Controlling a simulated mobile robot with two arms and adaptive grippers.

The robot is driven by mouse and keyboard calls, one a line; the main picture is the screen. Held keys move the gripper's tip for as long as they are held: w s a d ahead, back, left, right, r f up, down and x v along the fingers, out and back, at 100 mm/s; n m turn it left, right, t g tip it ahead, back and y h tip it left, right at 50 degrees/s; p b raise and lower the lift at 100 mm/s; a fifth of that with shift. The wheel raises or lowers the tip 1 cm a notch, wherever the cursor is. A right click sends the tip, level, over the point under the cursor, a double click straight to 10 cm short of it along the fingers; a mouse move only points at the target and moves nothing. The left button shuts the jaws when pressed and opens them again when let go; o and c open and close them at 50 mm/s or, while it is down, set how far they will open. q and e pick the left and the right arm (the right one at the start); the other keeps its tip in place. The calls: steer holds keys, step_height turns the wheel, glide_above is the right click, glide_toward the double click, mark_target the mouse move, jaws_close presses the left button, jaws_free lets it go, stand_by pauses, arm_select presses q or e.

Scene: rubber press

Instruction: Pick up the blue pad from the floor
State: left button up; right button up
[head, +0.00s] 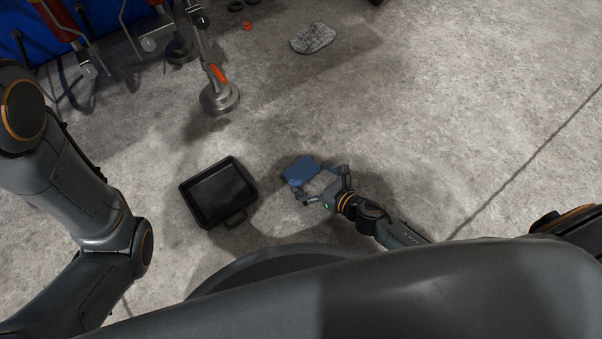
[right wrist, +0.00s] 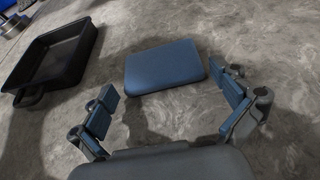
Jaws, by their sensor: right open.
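The blue pad (head: 300,170) is a flat, rounded rectangle lying on the grey concrete floor, right of the black tray in the head view. In the right wrist view the pad (right wrist: 165,66) lies just beyond the fingers. My right gripper (head: 319,182) is open and empty, low over the floor, with its fingers pointing at the pad. In the right wrist view its two blue-padded fingertips (right wrist: 172,97) are spread about as wide as the pad, and no clear contact shows. My left arm comes in at the left of the head view, but its gripper is not in view.
A black tray (head: 217,193) with a handle stands close left of the pad; it also shows in the right wrist view (right wrist: 50,62). A metal stand with a round foot (head: 219,97) is beyond it. A grey cloth (head: 313,38) lies farther back. Floor to the right is clear.

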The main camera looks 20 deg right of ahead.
steer(key=shift+w+a+f, duration=0.3)
steer(key=shift+w, duration=0.3)
steer(key=c, duration=0.6)
steer(key=shift+r, duration=0.1)
